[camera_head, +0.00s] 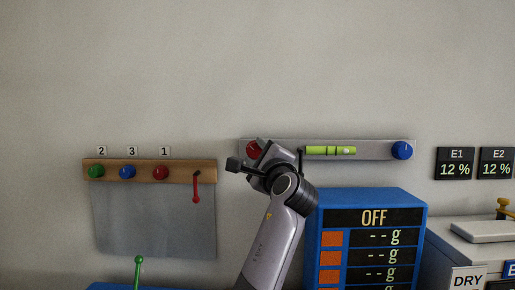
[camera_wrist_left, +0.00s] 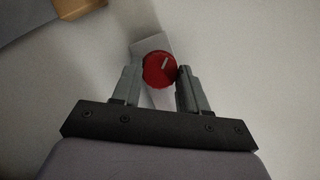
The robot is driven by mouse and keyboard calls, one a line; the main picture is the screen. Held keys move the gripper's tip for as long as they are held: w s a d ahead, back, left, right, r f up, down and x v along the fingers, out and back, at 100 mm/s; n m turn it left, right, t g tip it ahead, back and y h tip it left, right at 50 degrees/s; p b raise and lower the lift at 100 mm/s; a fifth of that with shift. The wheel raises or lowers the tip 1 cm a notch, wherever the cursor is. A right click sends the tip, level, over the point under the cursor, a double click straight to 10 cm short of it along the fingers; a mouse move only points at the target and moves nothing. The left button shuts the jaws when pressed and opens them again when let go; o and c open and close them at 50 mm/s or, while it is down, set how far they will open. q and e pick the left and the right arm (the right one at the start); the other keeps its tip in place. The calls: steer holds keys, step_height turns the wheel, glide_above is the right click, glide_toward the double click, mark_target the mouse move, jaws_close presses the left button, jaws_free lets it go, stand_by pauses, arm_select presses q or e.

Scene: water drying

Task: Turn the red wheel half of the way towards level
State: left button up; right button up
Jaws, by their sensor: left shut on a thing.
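The red wheel (camera_head: 252,148) is at the left end of a grey wall rail (camera_head: 375,151), partly hidden behind my left gripper (camera_head: 258,158). In the left wrist view the red wheel (camera_wrist_left: 158,70) sits between the two fingers, with a pale line from near its middle towards the upper right. My left gripper (camera_wrist_left: 160,76) is shut on the wheel, one finger at each side. A yellow-green spirit level (camera_head: 330,150) with a pale round spot lies along the rail and looks nearly horizontal. My right gripper is not in view.
A blue knob (camera_head: 402,150) is at the rail's right end. A wooden strip (camera_head: 180,165) with green, blue and red knobs and a red lever (camera_head: 196,186) is at the left. A blue box (camera_head: 372,194) reading OFF stands below the rail, close to my left arm.

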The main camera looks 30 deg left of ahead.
arm_select(q)
steer(key=n+p, duration=0.1)
steer(key=n+g+p, duration=0.1)
steer(key=n, duration=0.1)
steer(key=shift+r, duration=0.3)
steer(key=n+g+p, duration=0.1)
steer(key=n+p, duration=0.1)
steer(key=shift+r+n+h, duration=0.1)
steer(key=shift+n+h, duration=0.2)
steer(key=shift+n, duration=0.1)
steer(key=n+h+p, duration=0.1)
steer(key=n+p, duration=0.1)
steer(key=n, duration=0.1)
steer(key=shift+r+g, duration=0.1)
steer(key=shift+g, duration=0.3)
steer(key=shift+n+h+p, duration=0.3)
steer(key=shift+n+p, duration=0.25)
steer(key=shift+n, duration=0.15)
steer(key=o, duration=1.1)
steer(key=shift+c, duration=0.2)
